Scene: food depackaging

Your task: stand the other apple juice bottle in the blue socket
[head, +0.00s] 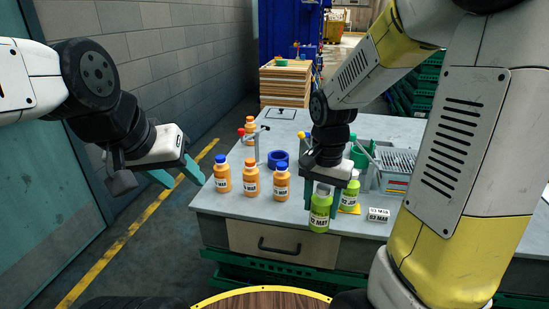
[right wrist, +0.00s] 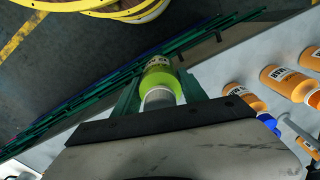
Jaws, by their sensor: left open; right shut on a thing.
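A green bottle with a "12 MAY" label (head: 319,216) is in my right gripper (head: 321,205), at the table's front edge. It looks upright; whether it touches the table is unclear. In the right wrist view the bottle (right wrist: 158,83) sits between the two green fingers (right wrist: 160,88), cap end toward the camera. A second green bottle (head: 350,194) stands just behind it by a yellow pad (head: 356,209). The blue socket, a blue ring (head: 278,158), lies further back to the left, empty as far as I see. My left gripper (head: 181,176) is open and empty, left of the table.
Orange bottles (head: 251,178) stand in a row at the table's left front; another (head: 250,126) is further back. A label block (head: 378,215) lies right of the green bottles. A grey basket (head: 396,168) is at the right.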

